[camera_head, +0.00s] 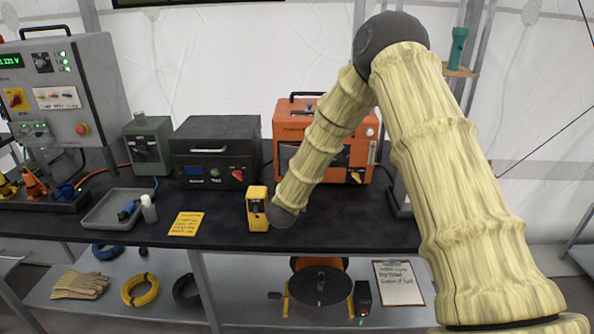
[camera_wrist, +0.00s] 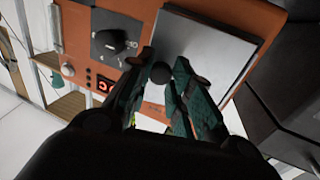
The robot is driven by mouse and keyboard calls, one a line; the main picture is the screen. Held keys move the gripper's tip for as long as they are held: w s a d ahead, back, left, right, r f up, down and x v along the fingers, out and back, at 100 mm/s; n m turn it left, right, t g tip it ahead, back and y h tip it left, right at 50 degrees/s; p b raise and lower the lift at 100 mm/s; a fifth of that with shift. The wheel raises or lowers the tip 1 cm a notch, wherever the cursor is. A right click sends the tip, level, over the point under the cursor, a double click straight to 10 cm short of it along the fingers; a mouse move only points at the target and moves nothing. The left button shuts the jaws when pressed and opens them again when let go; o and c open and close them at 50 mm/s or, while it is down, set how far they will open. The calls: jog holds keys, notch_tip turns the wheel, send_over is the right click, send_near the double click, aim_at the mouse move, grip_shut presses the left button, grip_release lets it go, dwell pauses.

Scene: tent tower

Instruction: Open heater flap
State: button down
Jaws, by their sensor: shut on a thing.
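The heater is the orange box (camera_head: 295,112) at the back of the dark bench, partly hidden behind my arm in the head view. The wrist view shows its orange front (camera_wrist: 142,12) close up and turned sideways. A pale grey flap (camera_wrist: 205,50) is set in that front, with a dark round knob (camera_wrist: 159,72) near its edge. My gripper (camera_wrist: 164,64) is at the flap, its two green-black fingers closed on either side of the knob. I cannot tell whether the flap stands ajar. In the head view my gripper is hidden by my arm.
A dark grey case (camera_head: 215,150) stands left of the heater. A yellow device (camera_head: 257,208) is in front, close to my arm. A yellow note (camera_head: 186,223) and a grey tray (camera_head: 105,210) lie further left.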

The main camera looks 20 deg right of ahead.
jog(key=shift+a, duration=0.1)
jog(key=c, duration=1.3)
grip_release()
jog(key=shift+o, duration=0.2)
jog(key=v, duration=1.1)
jog(key=shift+s+a, duration=0.25)
jog(key=shift+s, duration=0.1)
